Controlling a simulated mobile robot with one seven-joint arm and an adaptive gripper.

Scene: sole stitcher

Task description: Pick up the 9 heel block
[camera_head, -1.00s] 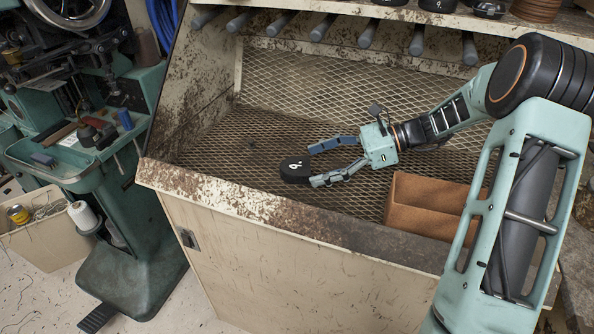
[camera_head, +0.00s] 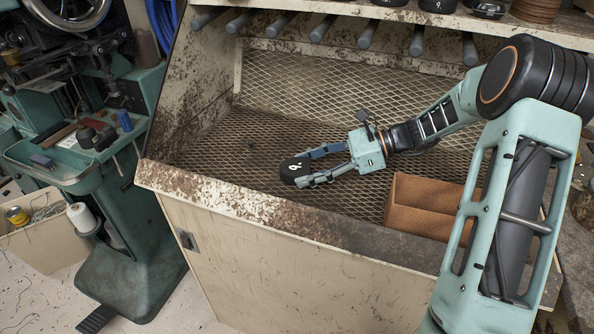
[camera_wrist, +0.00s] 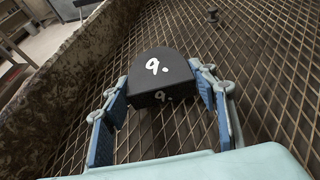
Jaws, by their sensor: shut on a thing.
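The 9 heel block (camera_head: 293,168) is a black, round-ended block with a white "9." on its top. It is at the mesh floor of the bench, near the front rim. My gripper (camera_head: 314,166) has its fingers on either side of the block and is shut on it. In the wrist view the block (camera_wrist: 160,79) sits between the two blue-padded fingers (camera_wrist: 160,108), with its "9." top and front face showing. I cannot tell whether the block still touches the mesh.
A brown open box (camera_head: 428,207) stands on the mesh to the right, near my arm. The rusty front rim (camera_head: 240,203) is close to the block. Grey rods (camera_head: 366,35) hang under the shelf above. Bare mesh (camera_head: 240,130) lies behind and left. A small dark knob (camera_wrist: 213,14) shows beyond the block.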

